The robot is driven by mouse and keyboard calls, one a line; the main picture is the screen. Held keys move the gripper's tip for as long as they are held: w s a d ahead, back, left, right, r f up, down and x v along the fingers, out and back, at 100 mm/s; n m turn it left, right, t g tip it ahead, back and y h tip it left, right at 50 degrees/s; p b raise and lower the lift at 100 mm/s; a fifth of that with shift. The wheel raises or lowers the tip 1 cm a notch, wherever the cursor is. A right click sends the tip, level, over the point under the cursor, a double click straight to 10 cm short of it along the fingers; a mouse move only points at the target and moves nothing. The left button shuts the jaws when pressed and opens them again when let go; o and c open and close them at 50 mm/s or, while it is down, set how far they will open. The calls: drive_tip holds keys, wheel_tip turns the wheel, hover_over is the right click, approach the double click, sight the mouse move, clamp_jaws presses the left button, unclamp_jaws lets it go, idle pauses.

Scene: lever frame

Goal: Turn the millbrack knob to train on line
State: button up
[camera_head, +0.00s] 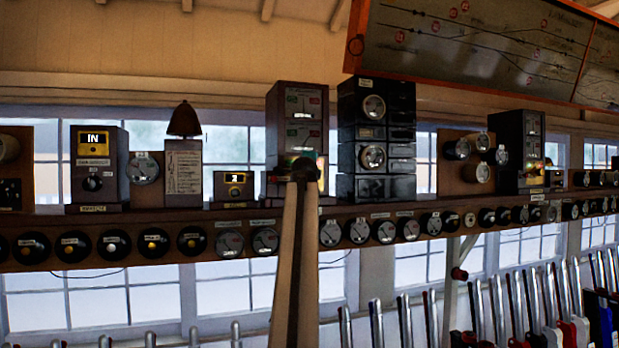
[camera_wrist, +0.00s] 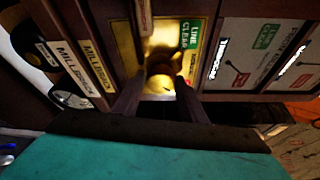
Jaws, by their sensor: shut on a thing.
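My gripper (camera_wrist: 159,84) is shut on the knob, one finger on each side. The knob's pointer and exact setting cannot be read. In the head view, my gripper (camera_head: 304,170) is at the lower front of a tall brown instrument (camera_head: 297,105) with two dials. My arm hides the knob there.
The instrument stands on a long wooden shelf (camera_head: 200,218) with round dials along its front. A dark stacked unit (camera_head: 375,135) is close on the right, and a small box (camera_head: 234,187) is on the left. Several levers (camera_head: 480,305) stand below right. A track diagram (camera_head: 480,35) hangs above.

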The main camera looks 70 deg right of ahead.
drive_tip(key=shift+w, duration=0.1)
idle(0.3)
drive_tip(key=o, duration=0.9)
drive_tip(key=shift+a, duration=0.1)
drive_tip(key=b+v, duration=0.5)
drive_tip(key=v, duration=0.8)
drive_tip(key=shift+a, duration=0.35)
drive_tip(key=shift+r, duration=0.15)
